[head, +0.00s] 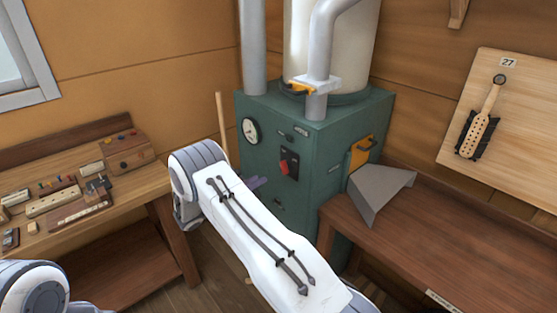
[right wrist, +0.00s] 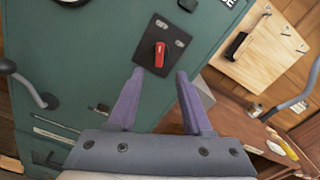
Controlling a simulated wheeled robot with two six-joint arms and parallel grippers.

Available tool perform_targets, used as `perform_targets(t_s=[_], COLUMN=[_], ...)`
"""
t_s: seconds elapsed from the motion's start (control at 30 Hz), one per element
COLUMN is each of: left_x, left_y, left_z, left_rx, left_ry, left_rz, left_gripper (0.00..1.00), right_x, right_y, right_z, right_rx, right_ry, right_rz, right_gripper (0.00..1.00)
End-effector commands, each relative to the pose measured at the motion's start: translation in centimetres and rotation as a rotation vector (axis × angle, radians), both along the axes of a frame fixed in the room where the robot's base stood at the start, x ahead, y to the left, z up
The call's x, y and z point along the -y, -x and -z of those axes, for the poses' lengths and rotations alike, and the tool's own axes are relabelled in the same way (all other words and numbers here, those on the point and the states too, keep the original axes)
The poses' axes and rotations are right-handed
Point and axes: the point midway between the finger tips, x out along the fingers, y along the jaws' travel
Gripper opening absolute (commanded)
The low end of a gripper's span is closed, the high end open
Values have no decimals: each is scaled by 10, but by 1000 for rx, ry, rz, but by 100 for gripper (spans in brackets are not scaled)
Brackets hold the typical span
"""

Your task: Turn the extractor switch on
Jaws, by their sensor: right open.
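The extractor switch is a red handle (head: 293,166) on a black plate on the front of the green cabinet (head: 318,150). In the right wrist view the red handle (right wrist: 159,55) stands upright in the picture, with two small light labels on its plate. I cannot tell which label it points to. My right gripper (right wrist: 159,74) is open and empty. Its purple fingertips spread either side of the switch's line, just below the handle in that view, with no visible contact. In the head view my right arm hides most of that gripper. My left gripper is out of view.
A workbench with small blocks (head: 53,201) stands left. A brown bench (head: 450,235) with a grey sheet-metal hood (head: 380,188) stands right, below a wall board (head: 515,125).

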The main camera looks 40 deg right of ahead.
Motion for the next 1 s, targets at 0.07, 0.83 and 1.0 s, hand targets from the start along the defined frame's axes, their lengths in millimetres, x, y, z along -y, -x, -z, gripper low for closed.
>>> perform_targets(t_s=[0.07, 0.83, 1.0], left_x=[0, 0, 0], left_y=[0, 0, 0], left_z=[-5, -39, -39], left_rx=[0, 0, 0], left_ry=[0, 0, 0], left_rz=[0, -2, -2], left_gripper=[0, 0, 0], right_x=[8, 104, 104], right_y=[-1, -9, -9], right_z=[-1, 1, 1], right_rx=[-8, -5, -5], right_ry=[9, 5, 4], right_rz=[-2, -4, -4], right_gripper=[50, 50, 50])
